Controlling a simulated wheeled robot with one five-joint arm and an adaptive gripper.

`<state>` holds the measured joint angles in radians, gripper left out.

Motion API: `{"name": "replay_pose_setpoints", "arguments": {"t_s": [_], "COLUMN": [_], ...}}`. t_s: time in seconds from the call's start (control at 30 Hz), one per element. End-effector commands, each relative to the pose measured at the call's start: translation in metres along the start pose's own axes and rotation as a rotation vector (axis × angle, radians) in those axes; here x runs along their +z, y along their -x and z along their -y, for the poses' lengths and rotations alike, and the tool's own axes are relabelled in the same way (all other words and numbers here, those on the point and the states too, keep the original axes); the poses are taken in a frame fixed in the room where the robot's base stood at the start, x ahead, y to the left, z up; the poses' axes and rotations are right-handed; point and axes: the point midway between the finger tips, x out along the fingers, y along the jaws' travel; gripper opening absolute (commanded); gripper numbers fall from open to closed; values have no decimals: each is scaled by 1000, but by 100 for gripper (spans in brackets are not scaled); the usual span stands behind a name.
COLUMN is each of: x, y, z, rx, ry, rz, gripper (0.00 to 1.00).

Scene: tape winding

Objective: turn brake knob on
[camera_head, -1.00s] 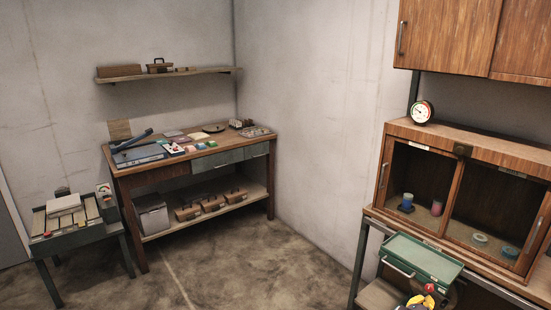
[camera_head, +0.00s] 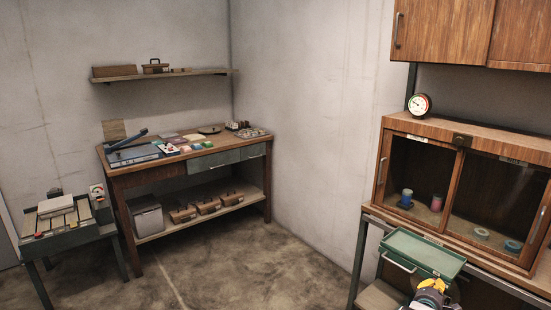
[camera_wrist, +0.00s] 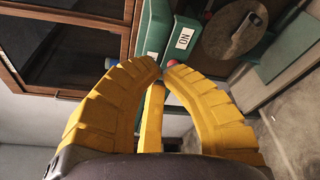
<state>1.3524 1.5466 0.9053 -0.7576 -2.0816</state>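A green box with a white ON label (camera_wrist: 184,38) shows in the wrist view. A small part of a red round knob (camera_wrist: 172,62) shows just beyond my fingertips, mostly hidden by them. A blue round piece (camera_wrist: 111,62) is farther left, partly behind a finger. I cannot tell for sure which is the brake knob. My gripper (camera_wrist: 161,68) has yellow curved fingers whose tips come together, with nothing clearly seen between them. I cannot tell whether a tip touches the red knob. In the head view my gripper (camera_head: 433,284) is at the lower right, below the green tray (camera_head: 424,253).
A round disc (camera_wrist: 236,28) lies right of the label in the wrist view. A workbench (camera_head: 157,172) stands far left; the floor between is clear.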

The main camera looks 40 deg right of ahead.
Motion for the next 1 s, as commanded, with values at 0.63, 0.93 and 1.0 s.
{"name": "replay_pose_setpoints", "arguments": {"t_s": [0.63,0.93,1.0], "x": [2,4,4], "y": [-16,-18,-18], "z": [2,0,0], "rx": [-1,-3,-3], "ry": [0,0,0], "rz": [4,4,4], "gripper": [0,0,0]}}
